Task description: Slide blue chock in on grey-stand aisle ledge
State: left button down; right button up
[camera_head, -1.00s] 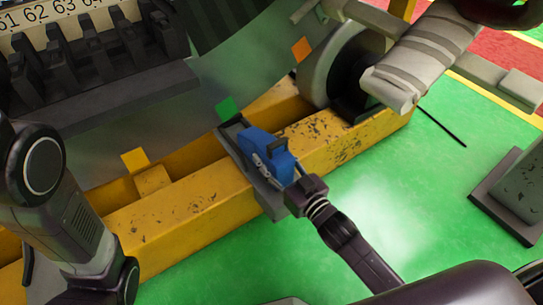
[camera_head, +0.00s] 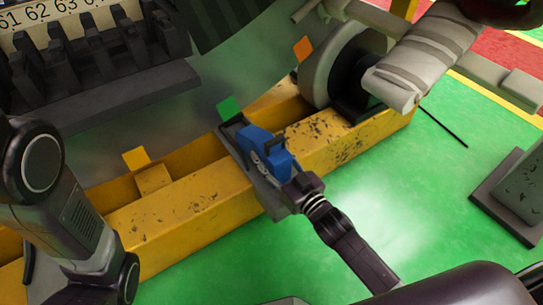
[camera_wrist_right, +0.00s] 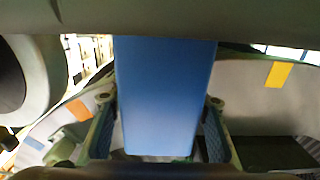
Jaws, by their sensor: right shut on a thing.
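The blue chock (camera_head: 262,148) sits over the grey ledge (camera_head: 268,190), which lies across the yellow beam with a green tag (camera_head: 228,108) at its far end. My right gripper (camera_head: 284,172) is shut on the chock from the near side. In the right wrist view the chock (camera_wrist_right: 165,95) fills the middle between the two fingers. Whether the chock's underside touches the ledge cannot be told. My left arm shows at the left of the head view, but its gripper fingers do not show.
The yellow beam (camera_head: 190,207) runs diagonally under the large curved grey drum. An orange tag (camera_head: 303,49) and a yellow tag (camera_head: 135,158) stand along it. A grey roller (camera_head: 335,65) is at the upper right. Numbered black slots (camera_head: 90,50) are at upper left. Green floor (camera_head: 400,190) is open at right.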

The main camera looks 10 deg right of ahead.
aim_at(283, 171)
jog(key=shift+w+a+r, duration=0.15)
jog(key=shift+w+a, duration=0.1)
jog(key=shift+w, duration=0.4)
jog(key=o, duration=1.4)
jog(key=shift+c, duration=0.2)
jog(key=shift+s+d+f, duration=0.1)
jog(key=shift+s+f, duration=0.1)
jog(key=shift+s, duration=0.1)
jog(key=v, duration=1.1)
jog(key=shift+s+d+r, duration=0.1)
jog(key=shift+s+r, duration=0.05)
jog(key=shift+s, duration=0.1)
